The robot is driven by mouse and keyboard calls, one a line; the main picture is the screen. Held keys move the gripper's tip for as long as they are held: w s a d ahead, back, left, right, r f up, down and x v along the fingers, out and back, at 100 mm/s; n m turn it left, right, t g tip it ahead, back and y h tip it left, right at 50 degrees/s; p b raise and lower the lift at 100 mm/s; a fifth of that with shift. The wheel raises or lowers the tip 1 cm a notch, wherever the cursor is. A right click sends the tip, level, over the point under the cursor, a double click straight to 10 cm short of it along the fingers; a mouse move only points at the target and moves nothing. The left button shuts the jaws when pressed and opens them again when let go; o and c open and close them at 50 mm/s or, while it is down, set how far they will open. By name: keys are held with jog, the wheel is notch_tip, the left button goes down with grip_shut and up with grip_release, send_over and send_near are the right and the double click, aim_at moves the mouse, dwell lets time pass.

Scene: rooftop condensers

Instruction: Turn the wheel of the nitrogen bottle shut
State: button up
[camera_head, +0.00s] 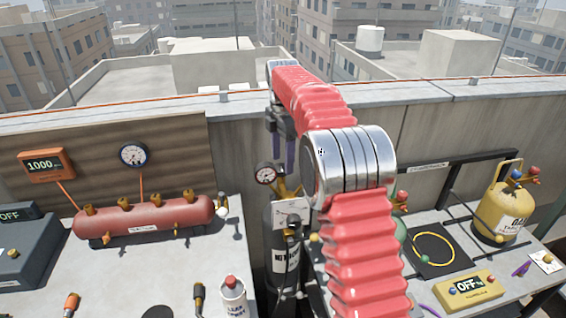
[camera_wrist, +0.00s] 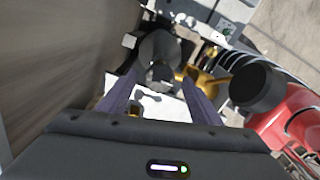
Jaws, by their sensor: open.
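The nitrogen bottle (camera_head: 284,240) is a dark cylinder standing upright between two benches, with a white label, brass fittings and a round gauge (camera_head: 265,174) at its top. My gripper (camera_head: 284,168) points down just above the bottle's top, its two purple fingers apart. In the wrist view my open gripper (camera_wrist: 160,76) has a grey rounded piece (camera_wrist: 160,48), which looks like the wheel, between and just beyond the fingertips. I cannot tell whether the fingers touch it. A brass fitting (camera_wrist: 204,82) shows beside the right finger. In the head view the wheel is not clearly visible.
A red manifold tank (camera_head: 145,216) and a wall gauge (camera_head: 133,155) are at left. A yellow gas bottle (camera_head: 502,210) and a yellow OFF box (camera_head: 469,288) stand on the right bench. A spray can (camera_head: 233,297) stands left of the bottle. The parapet (camera_head: 240,150) runs behind.

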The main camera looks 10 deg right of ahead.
jog(key=shift+f, duration=0.9)
jog(key=c, duration=1)
jog(key=shift+c, duration=0.2)
